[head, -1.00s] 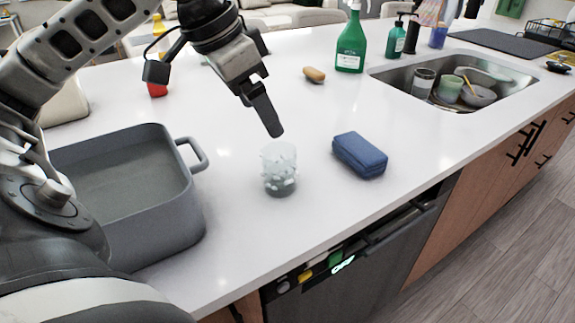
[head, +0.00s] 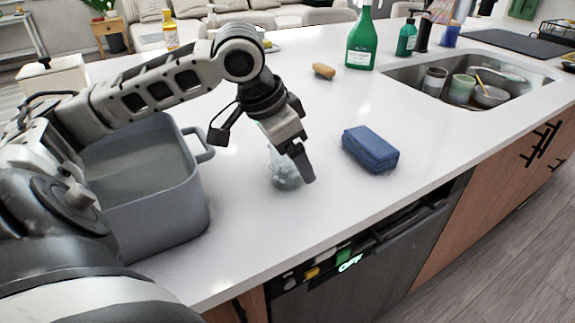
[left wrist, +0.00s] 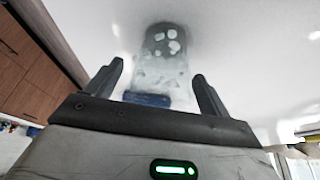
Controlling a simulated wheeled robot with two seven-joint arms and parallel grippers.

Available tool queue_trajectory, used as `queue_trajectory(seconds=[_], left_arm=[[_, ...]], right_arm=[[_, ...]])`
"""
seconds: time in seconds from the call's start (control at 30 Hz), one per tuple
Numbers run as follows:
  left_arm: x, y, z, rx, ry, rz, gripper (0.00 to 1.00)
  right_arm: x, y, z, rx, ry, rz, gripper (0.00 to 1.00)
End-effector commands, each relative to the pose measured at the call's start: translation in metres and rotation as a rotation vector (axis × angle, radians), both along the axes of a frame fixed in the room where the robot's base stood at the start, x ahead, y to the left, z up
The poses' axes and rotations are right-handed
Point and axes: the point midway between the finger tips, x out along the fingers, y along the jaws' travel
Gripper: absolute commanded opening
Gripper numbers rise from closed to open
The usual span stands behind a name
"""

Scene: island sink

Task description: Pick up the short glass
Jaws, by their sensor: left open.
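The short glass (head: 283,172) is clear with whitish bumps and stands on the white counter, partly hidden behind my left gripper in the head view. My left gripper (head: 302,178) is open and reaches down at the glass from above. In the left wrist view the glass (left wrist: 165,58) shows ahead of and between the two open fingers of the left gripper (left wrist: 162,88). I cannot tell whether the fingers touch it. My right gripper is in neither view.
A grey roasting pan (head: 150,205) stands left of the glass. A blue sponge-like block (head: 370,149) lies to the right. A tan oblong item (head: 324,71) and a green bottle (head: 361,40) are farther back. The sink (head: 466,78) holds cups and a bowl. The counter's front edge is near.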

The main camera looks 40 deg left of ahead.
Motion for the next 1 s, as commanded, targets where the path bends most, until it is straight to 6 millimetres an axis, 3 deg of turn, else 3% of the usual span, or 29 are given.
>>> queue_trajectory(seconds=[0.17,0.33,0.37,0.73,0.97,1.0], left_arm=[[0.0,0.0,0.0,0.0,0.0,0.0,0.78],[0.0,0.0,0.0,0.0,0.0,0.0,0.31],[0.0,0.0,0.0,0.001,0.0,0.0,0.29],[0.0,0.0,0.006,0.0,-0.003,0.0,0.29],[0.001,0.0,0.039,-0.001,-0.007,0.001,0.29],[-0.006,0.0,0.042,0.004,-0.005,0.001,0.29]], right_arm=[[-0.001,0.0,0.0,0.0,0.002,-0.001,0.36],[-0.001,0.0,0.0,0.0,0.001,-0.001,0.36],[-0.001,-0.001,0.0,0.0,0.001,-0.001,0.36],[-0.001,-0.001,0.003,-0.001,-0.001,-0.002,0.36],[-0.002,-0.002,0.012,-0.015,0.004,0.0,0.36],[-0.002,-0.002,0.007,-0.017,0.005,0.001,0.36]])
